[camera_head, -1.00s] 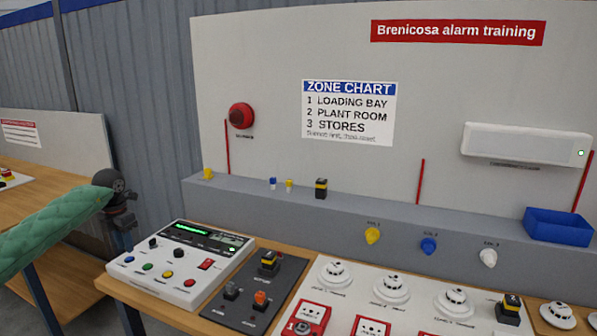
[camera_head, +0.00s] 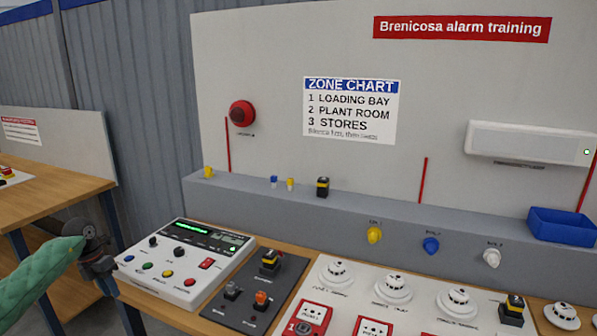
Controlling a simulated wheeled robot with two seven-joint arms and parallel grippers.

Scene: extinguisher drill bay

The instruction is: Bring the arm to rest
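My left arm comes in at the lower left in a quilted green sleeve. Its dark wrist and gripper (camera_head: 98,262) hang low beside the left end of the white control panel (camera_head: 185,262), over the gap between the two benches. The fingers are too small and dark to tell whether they are open or shut. I see nothing held in them. My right gripper is not in view.
A grey switch plate (camera_head: 254,293), several white detectors (camera_head: 393,287) and red call points (camera_head: 313,315) cover the front bench. A grey ledge (camera_head: 330,212) runs behind, with a blue tray (camera_head: 562,227) at right. Another wooden bench (camera_head: 52,188) stands at left.

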